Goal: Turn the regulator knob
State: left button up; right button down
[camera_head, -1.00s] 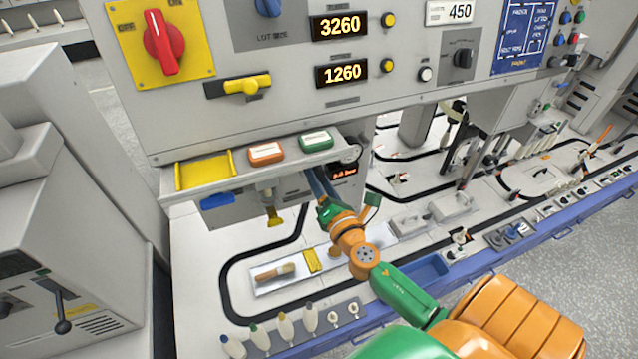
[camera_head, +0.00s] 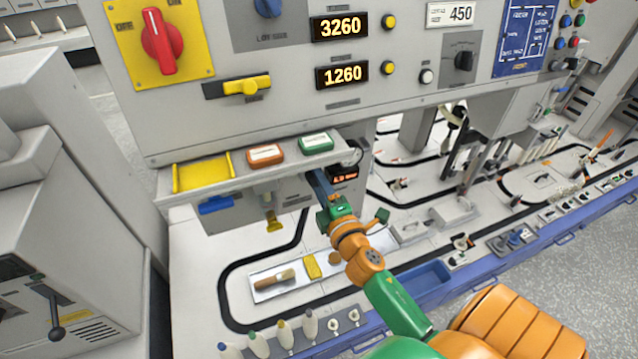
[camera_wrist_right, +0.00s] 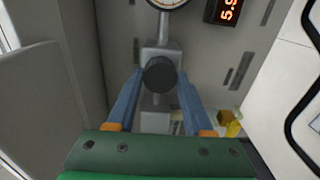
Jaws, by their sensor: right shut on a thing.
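The regulator knob (camera_wrist_right: 160,74) is a dark round knob on a grey regulator body (camera_wrist_right: 158,118) in the right wrist view. My right gripper (camera_wrist_right: 161,80) is shut on it, with one blue finger at each side. In the head view my right gripper (camera_head: 318,183) reaches in under the machine's front shelf, and the knob is hidden there. A round gauge (camera_wrist_right: 166,3) sits above the knob, cut off by the frame's top. A display with orange digits (camera_wrist_right: 228,10) stands beside it, partly cut off; the display also shows in the head view (camera_head: 344,173). My left gripper is not in view.
The shelf (camera_head: 335,157) with an orange and a green button overhangs my right gripper. A yellow-handled part (camera_head: 273,222) hangs to its left, and a blue part (camera_head: 216,204) farther left. A tray (camera_head: 262,293) with a brush lies on the white table below.

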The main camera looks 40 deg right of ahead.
jog(key=shift+m, duration=0.4)
jog(key=shift+c, duration=1.4)
grip_release()
jog(key=b+v, duration=0.1)
jog(key=v, duration=0.6)
